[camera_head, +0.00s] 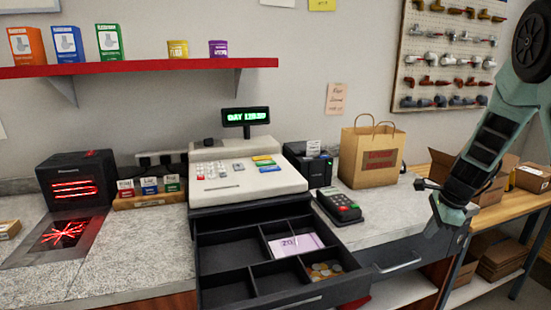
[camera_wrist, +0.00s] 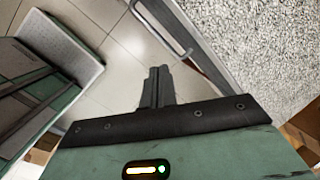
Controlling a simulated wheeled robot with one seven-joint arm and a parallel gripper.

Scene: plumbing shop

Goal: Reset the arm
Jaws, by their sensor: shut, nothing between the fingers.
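My arm comes down from the upper right in the head view, and my gripper (camera_head: 446,240) hangs low in front of the counter, right of the card terminal. In the wrist view my gripper (camera_wrist: 158,72) has its two dark fingers together, with nothing between them. The fingers point toward the tiled floor and a grey drawer front with a metal handle (camera_wrist: 160,28). The fingers look apart from this handle. In the head view the handle (camera_head: 400,263) is just left of my gripper. The exact fingertip position is unclear there.
The cash drawer (camera_head: 206,282) stands open below the register (camera_head: 240,180), with a purple note and coins in it. A card terminal (camera_head: 339,206) and paper bag (camera_head: 368,160) stand on the counter (camera_head: 130,250). A wooden shelf with boxes (camera_head: 497,255) is at right.

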